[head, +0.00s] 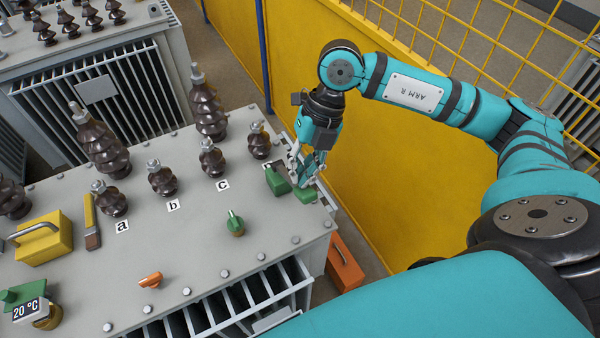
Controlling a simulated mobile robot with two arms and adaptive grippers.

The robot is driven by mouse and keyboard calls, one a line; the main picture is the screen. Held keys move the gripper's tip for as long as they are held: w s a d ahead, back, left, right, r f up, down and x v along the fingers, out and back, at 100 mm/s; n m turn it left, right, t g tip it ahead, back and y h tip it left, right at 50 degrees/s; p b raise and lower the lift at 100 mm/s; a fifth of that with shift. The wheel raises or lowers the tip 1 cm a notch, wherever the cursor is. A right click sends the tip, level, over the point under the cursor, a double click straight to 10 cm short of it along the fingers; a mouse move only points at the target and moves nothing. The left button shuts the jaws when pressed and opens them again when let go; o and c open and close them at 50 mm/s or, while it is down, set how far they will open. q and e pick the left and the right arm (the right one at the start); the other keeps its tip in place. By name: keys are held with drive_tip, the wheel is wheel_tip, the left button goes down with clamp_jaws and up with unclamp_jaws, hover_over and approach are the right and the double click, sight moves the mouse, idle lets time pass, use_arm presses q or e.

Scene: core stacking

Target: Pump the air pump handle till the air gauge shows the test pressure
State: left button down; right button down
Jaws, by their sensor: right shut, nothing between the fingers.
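My right gripper (303,182) is shut with nothing between its fingers. It points down at the far right corner of the grey transformer lid (200,262). Just below its fingertips is a green block (308,195); I cannot tell whether they touch. A green housing (277,181) stands close to the left of the fingers. Which green part is the air pump handle is unclear, and no air gauge reading is legible. My left gripper is not in view.
Brown insulators (102,150) stand along the lid's back, some beside labels a, b, c. A yellow barrier (400,190) runs behind.

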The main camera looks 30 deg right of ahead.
drive_tip(key=shift+s+a+f+b, duration=0.1)
drive_tip(key=shift+s+f+b, duration=0.4)
drive_tip(key=shift+f+b, duration=0.2)
drive_tip(key=shift+s+f+b, duration=0.5)
drive_tip(key=shift+f+b, duration=0.05)
drive_tip(key=shift+f, duration=0.1)
idle(1.5)
idle(0.5)
drive_tip(key=shift+w+r+p, duration=0.35)
drive_tip(key=shift+r+p, duration=0.15)
drive_tip(key=shift+r, duration=0.15)
drive_tip(key=shift+w+r+p, duration=0.9)
drive_tip(key=shift+w+r, duration=0.05)
drive_tip(key=shift+r, duration=0.3)
drive_tip(key=shift+w+r+p, duration=0.85)
drive_tip(key=shift+w+r, duration=0.1)
drive_tip(key=shift+r, duration=0.25)
drive_tip(key=w+r+p, duration=0.3)
drive_tip(key=r, duration=0.1)
drive_tip(key=shift+d, duration=0.25)
